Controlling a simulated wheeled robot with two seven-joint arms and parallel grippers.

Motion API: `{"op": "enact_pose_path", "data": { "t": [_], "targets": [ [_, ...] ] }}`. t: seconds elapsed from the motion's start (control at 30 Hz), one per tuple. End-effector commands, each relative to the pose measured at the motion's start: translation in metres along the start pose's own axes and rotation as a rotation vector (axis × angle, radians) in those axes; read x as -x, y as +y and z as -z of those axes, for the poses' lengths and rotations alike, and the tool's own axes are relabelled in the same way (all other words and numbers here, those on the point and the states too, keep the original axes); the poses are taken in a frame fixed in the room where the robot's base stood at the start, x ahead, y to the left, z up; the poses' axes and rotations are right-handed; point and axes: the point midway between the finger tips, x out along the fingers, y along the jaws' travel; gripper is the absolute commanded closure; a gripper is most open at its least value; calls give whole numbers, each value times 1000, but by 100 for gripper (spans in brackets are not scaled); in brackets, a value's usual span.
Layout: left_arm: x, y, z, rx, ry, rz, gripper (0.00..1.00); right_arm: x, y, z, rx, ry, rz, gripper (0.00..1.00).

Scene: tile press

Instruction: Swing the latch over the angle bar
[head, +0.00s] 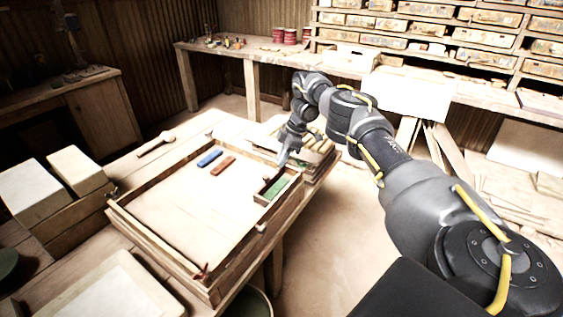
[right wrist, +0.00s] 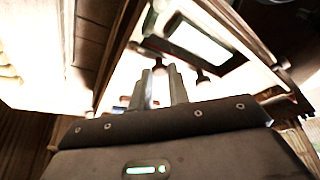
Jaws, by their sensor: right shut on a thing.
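My right gripper (head: 283,162) reaches down to the far right corner of the wooden press tray. In the right wrist view its fingers (right wrist: 166,75) are close together around a small dark knob (right wrist: 174,74), which looks like part of the latch. The fingers hide most of it, so I cannot tell how the latch lies. The dark angle bar (head: 262,200) stands around a green tile (head: 277,188) at the tray's right side, just below the gripper. It also shows in the right wrist view as a dark frame (right wrist: 222,68). My left gripper is not in view.
The tray's raised wooden rim (head: 160,247) encloses a mostly bare bed. A blue tile (head: 209,158) and a brown tile (head: 223,166) lie in it. White blocks (head: 78,169) stand to the left. A rack (head: 318,152) sits beyond the gripper.

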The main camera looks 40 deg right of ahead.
Motion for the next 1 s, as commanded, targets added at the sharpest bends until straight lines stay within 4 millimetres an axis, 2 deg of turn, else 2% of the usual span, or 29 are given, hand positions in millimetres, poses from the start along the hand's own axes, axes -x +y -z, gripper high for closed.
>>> {"op": "enact_pose_path", "data": {
  "t": [0.6, 0.63, 0.77, 1.0],
  "targets": [
    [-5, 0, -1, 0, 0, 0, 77, 0, -1, -1, 20, -1, 10, 100],
    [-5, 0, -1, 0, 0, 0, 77, 0, -1, -1, 20, -1, 10, 80],
    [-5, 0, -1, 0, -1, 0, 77, 0, -1, -1, 20, -1, 9, 63],
    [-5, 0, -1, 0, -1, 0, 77, 0, -1, -1, 20, 0, 9, 61]
  ]
}}
